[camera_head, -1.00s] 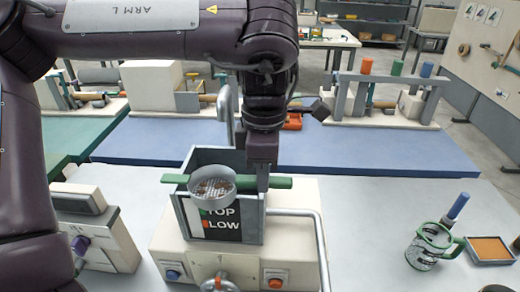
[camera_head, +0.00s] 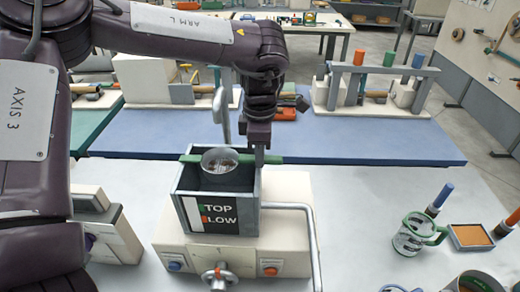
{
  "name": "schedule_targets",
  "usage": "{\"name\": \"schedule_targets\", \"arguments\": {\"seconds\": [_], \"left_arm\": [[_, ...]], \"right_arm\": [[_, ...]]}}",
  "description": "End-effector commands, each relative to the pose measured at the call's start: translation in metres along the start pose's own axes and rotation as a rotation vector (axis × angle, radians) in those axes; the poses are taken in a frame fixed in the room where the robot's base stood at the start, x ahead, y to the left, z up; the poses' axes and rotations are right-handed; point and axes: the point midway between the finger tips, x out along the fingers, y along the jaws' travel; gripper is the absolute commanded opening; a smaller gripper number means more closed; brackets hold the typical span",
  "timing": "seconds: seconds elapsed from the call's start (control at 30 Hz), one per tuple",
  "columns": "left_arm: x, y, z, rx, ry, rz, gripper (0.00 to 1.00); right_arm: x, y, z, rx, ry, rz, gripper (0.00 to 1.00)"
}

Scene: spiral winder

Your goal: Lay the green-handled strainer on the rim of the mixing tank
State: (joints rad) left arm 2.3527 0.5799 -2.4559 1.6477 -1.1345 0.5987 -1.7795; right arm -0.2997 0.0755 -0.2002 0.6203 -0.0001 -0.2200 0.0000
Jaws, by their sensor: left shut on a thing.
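The strainer has a round metal bowl (camera_head: 220,161) with a green handle (camera_head: 190,158) reaching out on both sides. My left gripper (camera_head: 259,153) points down and is shut on the right part of the handle. The mixing tank (camera_head: 183,205) is an open grey box with a "TOP / LOW" label on its front. The bowl is over the back part of the tank's opening, with the handle running across near the back rim. I cannot tell whether the handle touches the rim. My right gripper is out of view.
The tank stands on a cream base with a blue button (camera_head: 174,265), an orange button (camera_head: 270,268) and a front valve. A bent metal pipe (camera_head: 312,235) rises at its right. A green-handled mug (camera_head: 414,236) and an orange-filled tray (camera_head: 471,237) stand farther right, with clear bench between.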

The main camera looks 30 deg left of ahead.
Motion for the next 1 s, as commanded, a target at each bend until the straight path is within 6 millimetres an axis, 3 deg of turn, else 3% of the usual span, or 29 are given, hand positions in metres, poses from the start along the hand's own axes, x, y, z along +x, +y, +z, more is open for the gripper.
{"name": "schedule_targets", "arguments": {"seconds": [0.2,0.23,0.4,0.77,1.0], "left_arm": [[0.002,0.000,0.000,0.000,0.000,-0.001,0.00],[0.003,0.000,0.000,0.000,0.000,-0.001,0.22],[0.003,0.000,0.000,0.000,0.000,0.000,0.43],[-0.003,0.000,0.000,0.000,-0.001,0.002,0.43],[-0.046,0.001,0.001,-0.001,-0.003,0.006,0.43]], "right_arm": [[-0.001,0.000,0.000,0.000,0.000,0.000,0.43],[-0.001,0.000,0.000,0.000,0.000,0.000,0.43],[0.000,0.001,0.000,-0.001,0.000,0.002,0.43],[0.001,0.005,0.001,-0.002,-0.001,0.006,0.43],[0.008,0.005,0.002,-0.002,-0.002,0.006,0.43]]}}
